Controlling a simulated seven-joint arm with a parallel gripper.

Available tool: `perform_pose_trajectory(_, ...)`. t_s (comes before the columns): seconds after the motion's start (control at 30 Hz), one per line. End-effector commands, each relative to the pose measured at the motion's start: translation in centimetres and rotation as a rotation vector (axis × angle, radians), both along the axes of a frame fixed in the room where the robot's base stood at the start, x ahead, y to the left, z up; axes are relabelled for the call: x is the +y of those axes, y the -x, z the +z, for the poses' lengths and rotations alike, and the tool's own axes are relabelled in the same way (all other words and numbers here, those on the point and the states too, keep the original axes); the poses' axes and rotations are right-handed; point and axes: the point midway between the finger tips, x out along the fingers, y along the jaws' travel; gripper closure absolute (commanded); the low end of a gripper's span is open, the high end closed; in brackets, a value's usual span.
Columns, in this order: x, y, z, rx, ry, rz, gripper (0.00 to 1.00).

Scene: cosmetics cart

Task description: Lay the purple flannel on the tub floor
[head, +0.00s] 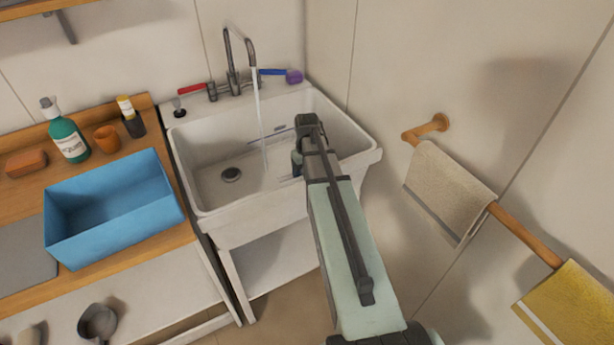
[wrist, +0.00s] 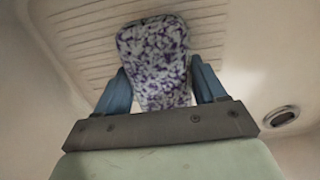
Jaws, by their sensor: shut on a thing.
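A white-and-purple speckled piece (wrist: 153,60), which looks like the flannel, is between the blue fingers of my gripper (wrist: 160,88) in the wrist view. My gripper is shut on it. Its far end spreads out past the fingertips, over a ribbed white surface; I cannot tell whether it touches that surface. In the head view my gripper (head: 297,165) reaches down into the right side of the white tub (head: 215,172), and my arm hides most of what it holds. The drain (head: 231,174) is at the tub's left and shows right of the gripper in the wrist view (wrist: 283,116).
Water runs from the tap (head: 233,72) into the tub, close to the left of my gripper. A purple object (head: 293,77) sits by the blue lever on the back ledge. A blue bin (head: 115,210) stands left. Towels hang on a rail (head: 527,233) at right.

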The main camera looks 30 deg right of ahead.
Motion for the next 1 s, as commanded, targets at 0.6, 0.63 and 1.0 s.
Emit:
perform_pose_trajectory(0.6,0.00,0.01,-1.66,0.000,0.000,0.000,0.24)
perform_pose_trajectory(0.63,0.00,0.01,-1.66,0.000,0.000,0.000,0.21)
perform_pose_trajectory(1.0,0.00,0.02,-1.64,0.000,0.000,0.000,0.04)
